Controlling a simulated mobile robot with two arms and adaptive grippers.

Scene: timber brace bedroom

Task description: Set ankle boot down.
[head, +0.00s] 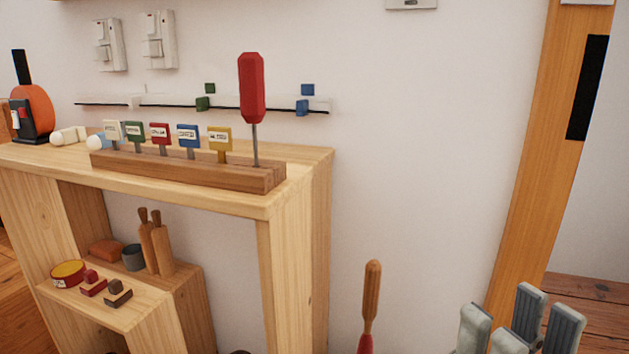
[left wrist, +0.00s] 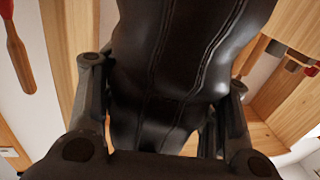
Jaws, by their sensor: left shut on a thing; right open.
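The ankle boot (left wrist: 185,38) is black, glossy leather with stitched seams and fills the middle of the left wrist view. My left gripper (left wrist: 165,80) has a finger on each side of the boot and is shut on it. The boot's sole and what lies under it are hidden. Neither the boot nor my left gripper shows in the head view. My right gripper (head: 520,320) is at the bottom right of the head view, open, with no object visible between its fingers.
A wooden shelf unit (head: 295,240) stands against the white wall. On its top are a block (head: 190,172) with coloured tags and a red-handled screwdriver (head: 252,90). Small items sit on the lower shelf (head: 150,310). A wooden-handled tool (head: 371,295) and a timber post (head: 535,150) are to the right.

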